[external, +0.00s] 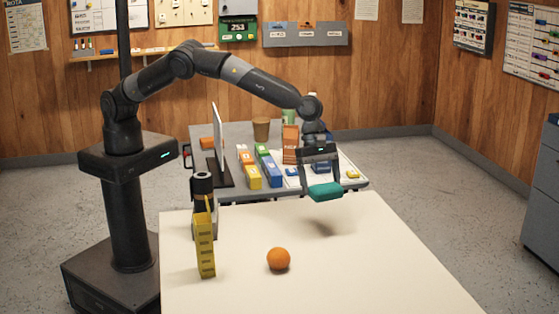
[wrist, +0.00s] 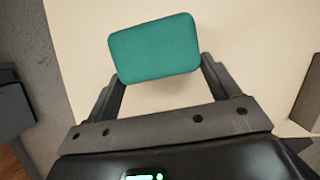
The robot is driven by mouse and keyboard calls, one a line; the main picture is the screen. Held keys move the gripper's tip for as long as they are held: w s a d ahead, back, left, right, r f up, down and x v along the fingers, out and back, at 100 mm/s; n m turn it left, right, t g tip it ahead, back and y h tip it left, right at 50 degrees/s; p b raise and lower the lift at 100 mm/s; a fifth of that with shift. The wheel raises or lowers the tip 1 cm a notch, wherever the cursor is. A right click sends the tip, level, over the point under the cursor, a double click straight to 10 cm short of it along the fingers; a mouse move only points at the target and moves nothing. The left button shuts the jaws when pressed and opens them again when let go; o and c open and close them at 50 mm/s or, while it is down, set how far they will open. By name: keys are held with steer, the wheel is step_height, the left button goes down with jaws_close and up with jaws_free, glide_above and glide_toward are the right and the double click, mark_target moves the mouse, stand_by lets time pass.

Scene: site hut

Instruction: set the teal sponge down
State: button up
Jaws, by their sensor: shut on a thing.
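The teal sponge (external: 325,191) is held in the air above the far right part of the cream table (external: 370,270). Its shadow falls on the tabletop below, apart from it. My gripper (external: 322,185) points down and is shut on the sponge. In the wrist view the sponge (wrist: 155,49) sits between the two fingers of my gripper (wrist: 160,75), with the pale tabletop (wrist: 265,45) behind it.
An orange (external: 278,259) lies mid-table. A yellow upright block-like holder (external: 205,245) and a dark bottle (external: 203,187) stand at the left. A grey desk (external: 230,131) behind holds a monitor, boxes and a brown cup (external: 261,129). The table's right side is clear.

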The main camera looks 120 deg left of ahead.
steer(key=w+d+f+m+g, duration=0.1)
steer(key=w+d+m, duration=0.15)
steer(key=d, duration=1.35)
steer(key=m+g+h, duration=0.1)
steer(key=m+h, duration=0.1)
steer(key=m, duration=0.2)
glide_above(240, 294)
steer(key=a, duration=0.2)
steer(key=f, duration=0.2)
steer(key=shift+y, duration=0.3)
steer(key=f, duration=0.7)
steer(key=shift+s+d+f, duration=0.25)
steer(key=shift+s+d, duration=0.05)
steer(key=shift+s, duration=0.05)
steer(key=shift+f, duration=0.1)
steer(key=shift+f, duration=0.1)
steer(key=o, duration=0.9)
